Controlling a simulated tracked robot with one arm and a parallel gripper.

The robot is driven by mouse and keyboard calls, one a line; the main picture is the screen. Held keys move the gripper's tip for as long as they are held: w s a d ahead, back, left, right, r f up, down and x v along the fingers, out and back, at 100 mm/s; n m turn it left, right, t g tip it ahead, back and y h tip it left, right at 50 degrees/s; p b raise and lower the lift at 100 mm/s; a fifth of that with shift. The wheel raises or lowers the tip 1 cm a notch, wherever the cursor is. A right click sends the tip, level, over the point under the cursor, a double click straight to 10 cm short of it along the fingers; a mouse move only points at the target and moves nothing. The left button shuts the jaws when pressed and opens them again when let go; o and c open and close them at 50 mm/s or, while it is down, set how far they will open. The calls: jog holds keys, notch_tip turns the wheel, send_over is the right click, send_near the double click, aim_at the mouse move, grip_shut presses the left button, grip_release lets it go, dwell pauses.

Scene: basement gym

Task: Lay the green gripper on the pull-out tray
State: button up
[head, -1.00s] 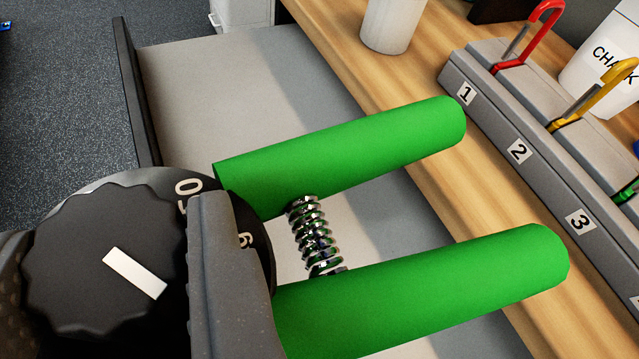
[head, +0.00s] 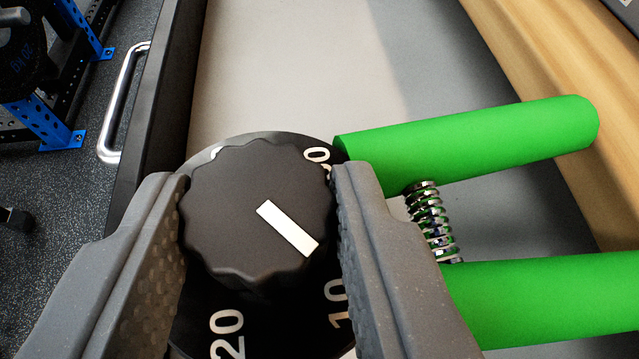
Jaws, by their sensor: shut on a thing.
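The green gripper (head: 470,146) is a hand exerciser with two green handles, a metal spring between them and a black numbered dial. My gripper (head: 262,215) is shut on its black knob, one finger on each side. The handles point to the right. The pull-out tray (head: 290,65) lies below, with a light grey floor and a dark front wall with a metal handle at the left. The green gripper is over the tray, and its upper handle's end overlaps the wooden edge in the picture. I cannot tell its height above the tray floor.
A wooden bench top (head: 520,50) runs along the right side. A rack with blue feet (head: 48,125) stands on the dark speckled floor at the left. The tray floor at the top of the view is bare.

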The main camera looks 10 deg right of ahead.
aim_at(350, 350)
notch_tip(350, 350, down, 7)
jog(key=shift+b, duration=0.45)
jog(key=w, duration=0.2)
jog(key=w+d, duration=0.1)
jog(key=shift+w+r, duration=0.3)
jog(key=shift+r, duration=0.05)
jog(key=shift+w+d+b, duration=0.15)
jog(key=shift+w+d, duration=0.05)
jog(key=shift+w, duration=0.5)
jog(key=shift+w+d+b, duration=0.1)
jog(key=shift+w+d, duration=0.1)
jog(key=shift+w, duration=0.45)
jog(key=shift+w+d+b, duration=0.15)
jog(key=shift+w+d, duration=0.05)
jog(key=shift+w, duration=0.5)
jog(key=shift+f, duration=0.6)
jog(key=shift+f, duration=0.15)
jog(key=o, duration=1.1)
jog(key=shift+s+r, duration=0.45)
jog(key=shift+s, duration=0.05)
jog(key=p+v, duration=0.1)
jog(key=v, duration=1)
jog(key=shift+f, duration=0.1)
